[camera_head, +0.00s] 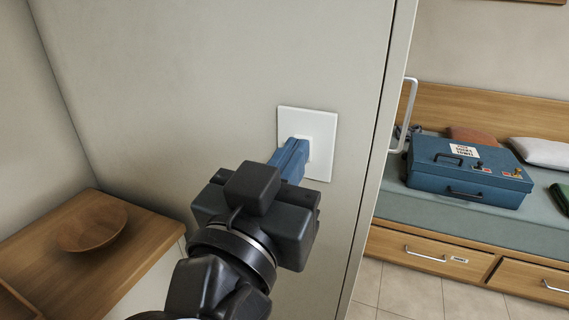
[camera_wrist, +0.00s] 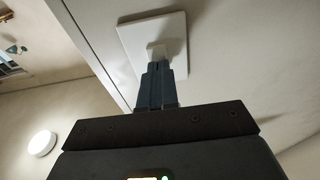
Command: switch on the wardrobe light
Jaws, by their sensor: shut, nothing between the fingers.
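A white square switch plate (camera_head: 320,122) is on the pale wardrobe side panel (camera_head: 230,70). It also shows in the wrist view (camera_wrist: 130,38). My gripper (camera_head: 302,146) is shut, with its blue fingers pointing at the middle of the plate. In the wrist view its fingertips (camera_wrist: 157,66) are at or just short of the small raised switch (camera_wrist: 158,49) at the plate's centre. I cannot tell whether they touch it. In the head view the fingers hide most of the switch, so its position is unclear.
A wooden bowl (camera_head: 91,228) sits on a wooden-topped cabinet (camera_head: 150,235) at the lower left. A wardrobe handle (camera_head: 410,110) is at the panel's right edge. A blue metal box (camera_head: 465,182) lies on the bench (camera_head: 390,212) with drawers at the right.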

